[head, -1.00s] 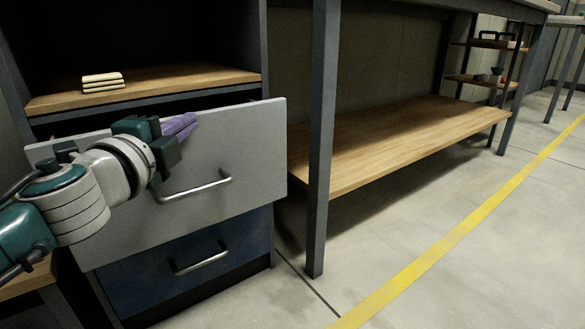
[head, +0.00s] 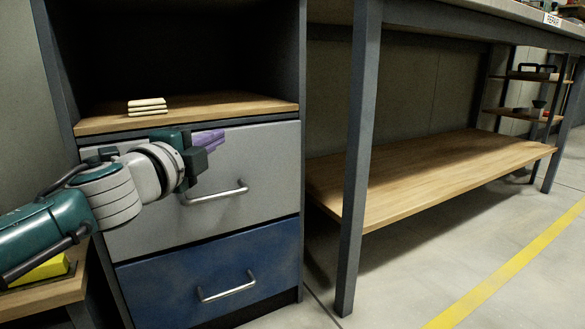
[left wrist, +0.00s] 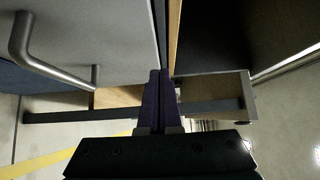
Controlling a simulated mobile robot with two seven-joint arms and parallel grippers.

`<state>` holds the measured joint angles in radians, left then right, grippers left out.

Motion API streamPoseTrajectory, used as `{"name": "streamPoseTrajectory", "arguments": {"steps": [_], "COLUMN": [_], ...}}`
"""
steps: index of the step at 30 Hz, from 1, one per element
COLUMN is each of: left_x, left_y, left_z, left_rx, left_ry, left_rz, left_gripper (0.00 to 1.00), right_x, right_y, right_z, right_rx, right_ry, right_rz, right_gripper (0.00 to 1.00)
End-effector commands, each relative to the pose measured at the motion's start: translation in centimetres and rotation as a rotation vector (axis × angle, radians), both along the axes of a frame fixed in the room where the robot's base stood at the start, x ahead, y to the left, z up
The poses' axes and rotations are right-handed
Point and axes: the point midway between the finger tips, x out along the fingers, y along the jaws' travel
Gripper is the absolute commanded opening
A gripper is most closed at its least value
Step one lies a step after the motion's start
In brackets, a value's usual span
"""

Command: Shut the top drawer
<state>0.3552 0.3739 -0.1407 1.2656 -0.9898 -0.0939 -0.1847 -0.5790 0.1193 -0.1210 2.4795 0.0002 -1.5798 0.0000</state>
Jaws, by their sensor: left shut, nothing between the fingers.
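The top drawer (head: 250,160) has a light grey front with a bar handle (head: 215,194). In the head view its front sits in line, or nearly so, with the cabinet frame; I cannot tell whether a small gap is left. My left gripper (head: 220,137) is shut and empty, its purple fingers at the top edge of the grey front, above the handle. In the left wrist view the shut fingers (left wrist: 161,80) point at the edge of the grey front (left wrist: 115,30); contact is not clear. My right gripper is not in view.
Below is a blue drawer (head: 180,278) with its own handle, shut. A wooden shelf (head: 230,105) above holds a small stack of pale blocks (head: 147,107). A workbench leg (head: 357,180) and low wooden shelf (head: 450,170) stand to the right. The floor in front is clear.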

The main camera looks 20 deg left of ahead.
Motion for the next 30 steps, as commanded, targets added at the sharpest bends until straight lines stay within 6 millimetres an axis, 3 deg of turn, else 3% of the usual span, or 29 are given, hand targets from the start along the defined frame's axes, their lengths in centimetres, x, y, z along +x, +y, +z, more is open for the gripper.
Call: {"name": "streamPoseTrajectory", "arguments": {"steps": [3,12,18,23,26,30], "left_x": [-2.3,-7.6,-9.6,-10.0,-10.1,-10.9], "left_y": [-0.3,-0.6,-0.8,-0.8,-0.7,-0.3], "left_z": [0.2,0.0,-0.1,-0.1,1.1,5.7], "left_rx": [-0.001,-0.002,-0.001,0.000,-0.015,-0.100], "left_ry": [0.005,0.004,0.002,0.001,0.002,0.010], "left_rz": [-0.002,-0.001,-0.002,0.000,0.010,0.068], "left_gripper": [0.00,0.00,0.00,0.00,0.00,0.00], "right_x": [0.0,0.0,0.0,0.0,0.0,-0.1], "right_y": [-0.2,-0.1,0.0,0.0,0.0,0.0], "right_z": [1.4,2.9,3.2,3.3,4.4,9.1], "right_rx": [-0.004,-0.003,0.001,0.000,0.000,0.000], "right_ry": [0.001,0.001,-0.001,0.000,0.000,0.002], "right_rz": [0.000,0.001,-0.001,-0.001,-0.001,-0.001], "right_gripper": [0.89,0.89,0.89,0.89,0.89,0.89]}}
